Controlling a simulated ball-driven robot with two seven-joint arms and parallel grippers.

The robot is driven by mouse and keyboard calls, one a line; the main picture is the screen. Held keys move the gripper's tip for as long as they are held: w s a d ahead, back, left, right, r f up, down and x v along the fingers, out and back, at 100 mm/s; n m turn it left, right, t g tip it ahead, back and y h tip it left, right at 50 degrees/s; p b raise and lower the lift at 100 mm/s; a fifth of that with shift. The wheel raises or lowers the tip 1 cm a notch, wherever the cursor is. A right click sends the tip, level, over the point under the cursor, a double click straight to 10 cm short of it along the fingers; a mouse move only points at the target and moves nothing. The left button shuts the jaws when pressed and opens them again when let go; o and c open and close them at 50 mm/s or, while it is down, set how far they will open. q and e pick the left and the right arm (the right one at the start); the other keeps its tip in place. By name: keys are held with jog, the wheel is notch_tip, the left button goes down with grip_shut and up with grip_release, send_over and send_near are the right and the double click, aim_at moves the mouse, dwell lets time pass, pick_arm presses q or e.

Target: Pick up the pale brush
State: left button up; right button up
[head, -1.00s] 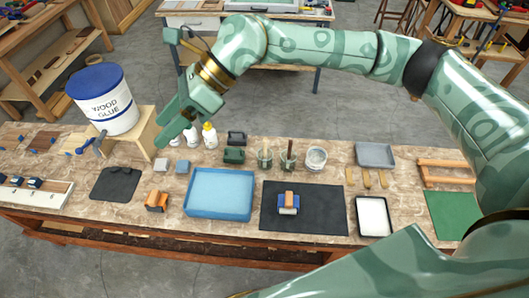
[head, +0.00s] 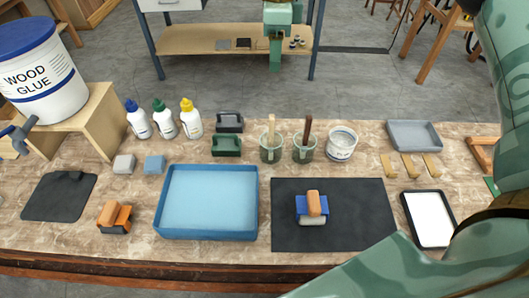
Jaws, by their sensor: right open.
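The pale brush (head: 270,132) stands in a greenish glass jar (head: 272,155) towards the back of the bench, its light handle up and its lower end inside the jar. A dark brown-handled brush (head: 307,132) stands in a similar jar (head: 304,154) just to its right. My right gripper (head: 275,56) is small at the top of the head view, beyond the bench's back edge as seen here. It is open, and apart from the pale brush. My left gripper is out of view.
A white cup (head: 342,144) stands right of the jars. Dark green and dark grey blocks (head: 227,146) and several glue bottles (head: 164,121) stand to the left. A blue tray (head: 207,232) and a black mat (head: 365,222) lie in front.

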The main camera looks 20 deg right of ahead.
jog(key=b, duration=0.4)
send_over(272, 116)
notch_tip(272, 116, down, 8)
jog(key=r, duration=0.1)
jog(key=f, duration=0.3)
jog(key=f+b, duration=0.1)
jog(key=f, duration=0.3)
jog(key=f+b, duration=0.1)
jog(key=f, duration=0.3)
jog(key=shift+s+a+f, duration=0.1)
jog(key=shift+a+f, duration=0.05)
jog(key=shift+a, duration=0.2)
jog(key=f, duration=0.1)
jog(key=f+b, duration=0.1)
jog(key=f, duration=0.1)
jog(key=f+b, duration=0.1)
jog(key=f, duration=0.1)
jog(key=shift+d+f, duration=0.15)
jog(key=shift+d, duration=0.2)
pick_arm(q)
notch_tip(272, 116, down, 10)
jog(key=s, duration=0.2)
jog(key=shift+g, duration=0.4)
pick_arm(e)
jog(key=c, duration=0.3)
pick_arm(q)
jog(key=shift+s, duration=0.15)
pick_arm(e)
jog(key=c, duration=0.8)
